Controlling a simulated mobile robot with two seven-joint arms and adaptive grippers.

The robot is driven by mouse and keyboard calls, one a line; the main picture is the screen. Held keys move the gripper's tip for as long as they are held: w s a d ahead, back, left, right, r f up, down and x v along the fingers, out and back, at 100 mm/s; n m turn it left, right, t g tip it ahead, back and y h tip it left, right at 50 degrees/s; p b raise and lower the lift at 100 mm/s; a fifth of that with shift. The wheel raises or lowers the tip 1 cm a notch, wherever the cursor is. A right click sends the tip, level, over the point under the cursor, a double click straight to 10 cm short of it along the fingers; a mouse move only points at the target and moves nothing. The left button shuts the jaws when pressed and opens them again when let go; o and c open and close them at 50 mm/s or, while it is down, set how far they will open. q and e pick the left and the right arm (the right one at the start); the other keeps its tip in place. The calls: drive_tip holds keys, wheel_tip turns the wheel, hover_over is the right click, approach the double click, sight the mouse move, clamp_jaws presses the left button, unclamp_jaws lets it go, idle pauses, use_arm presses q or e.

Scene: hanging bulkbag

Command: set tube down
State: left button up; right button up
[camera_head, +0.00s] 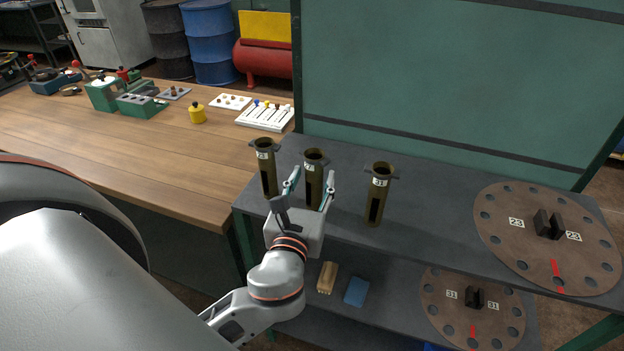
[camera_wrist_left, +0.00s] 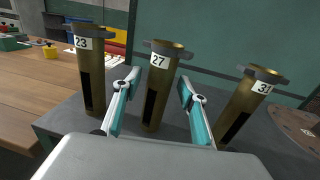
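Three olive-brown flanged tubes stand upright on the dark shelf top (camera_head: 440,240). Tube 27 (camera_head: 315,160) is the middle one; it also shows in the left wrist view (camera_wrist_left: 158,95). Tube 23 (camera_head: 265,158) stands to its left and tube 31 (camera_head: 379,190) to its right. My left gripper (camera_head: 310,184) is open, with one finger on each side of tube 27 in the picture. In the left wrist view, gaps show between the tube and both fingers (camera_wrist_left: 158,82). The gripper partly hides the tube's lower part in the head view. My right gripper is out of view.
A similar plate (camera_head: 445,310), a wooden block (camera_head: 327,277) and a blue block (camera_head: 356,291) are on the lower shelf. A wooden bench (camera_head: 150,150) stands left.

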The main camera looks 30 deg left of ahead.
use_arm(q)
drive_tip(key=shift+r, duration=0.1)
drive_tip(key=shift+s, duration=0.15)
drive_tip(key=v, duration=1.1)
drive_tip(key=s+d+f+n+g+h, duration=0.1)
drive_tip(key=d+f+n+g+h, duration=0.1)
drive_tip(key=f+n, duration=0.7)
drive_tip(key=s+d+f+n+g+h, duration=0.1)
drive_tip(key=f+n+h, duration=0.3)
drive_tip(key=f+n, duration=0.5)
drive_tip(key=s+d+f+n+g+h, duration=0.1)
drive_tip(key=d+f+n+g+h, duration=0.2)
drive_tip(key=f+n, duration=0.6)
drive_tip(key=shift+f+n+b, duration=0.3)
drive_tip(key=shift+f, duration=2.95)
